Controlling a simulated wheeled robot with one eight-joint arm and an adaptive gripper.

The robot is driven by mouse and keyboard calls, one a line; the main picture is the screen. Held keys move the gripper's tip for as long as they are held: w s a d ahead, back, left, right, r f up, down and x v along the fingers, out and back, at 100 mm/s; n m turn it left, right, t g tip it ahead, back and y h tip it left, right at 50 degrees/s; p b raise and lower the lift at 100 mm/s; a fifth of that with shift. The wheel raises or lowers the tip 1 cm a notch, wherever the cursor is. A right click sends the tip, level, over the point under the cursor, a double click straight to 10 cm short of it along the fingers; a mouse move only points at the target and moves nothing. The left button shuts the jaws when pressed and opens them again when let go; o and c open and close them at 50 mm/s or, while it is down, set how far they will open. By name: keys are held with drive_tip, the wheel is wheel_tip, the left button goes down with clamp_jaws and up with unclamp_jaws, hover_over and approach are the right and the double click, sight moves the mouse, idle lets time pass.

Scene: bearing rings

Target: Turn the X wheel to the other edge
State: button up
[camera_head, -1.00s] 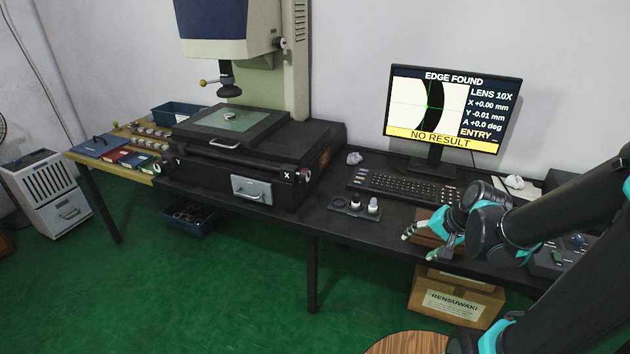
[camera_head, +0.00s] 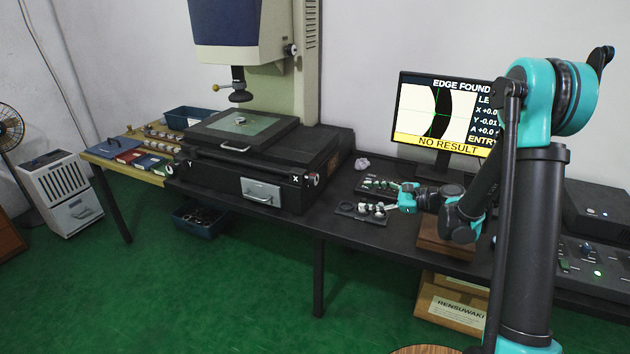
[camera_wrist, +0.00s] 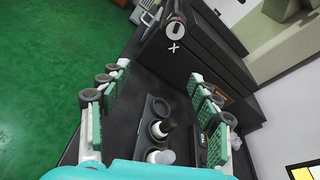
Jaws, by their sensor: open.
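The X wheel (camera_head: 313,180) is a small light knob on the right front corner of the black measuring machine's stage base (camera_head: 222,186). In the wrist view the X wheel (camera_wrist: 175,30) is at the top, above a white X label. My gripper (camera_head: 386,196) is to the right of the wheel, over the bench, its fingers pointing left. In the wrist view my gripper (camera_wrist: 158,85) is open and empty, with green-padded fingers wide apart and the wheel beyond them. The monitor (camera_head: 435,112) reads EDGE FOUND and NO RESULT; a ring edge crosses the green crosshair.
A dark holder (camera_wrist: 149,107) with small bottles lies on the bench between the fingers in the wrist view. A control box (camera_head: 600,265) stands at right. The bench front between holder and machine is clear.

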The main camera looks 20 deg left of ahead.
sight(314, 179)
drive_tip(key=w+a+m+y, duration=0.1)
drive_tip(key=a, duration=0.5)
drive_tip(key=w+a+m+y, duration=0.1)
drive_tip(key=a, duration=0.6)
drive_tip(key=w+a, duration=0.1)
drive_tip(key=a, duration=0.6)
drive_tip(key=shift+w+a+f+m+y, duration=0.15)
drive_tip(key=shift+w+f+m+y, duration=0.05)
drive_tip(key=shift+w+m+y, duration=0.2)
drive_tip(key=shift+g, duration=0.3)
drive_tip(key=c, duration=1.2)
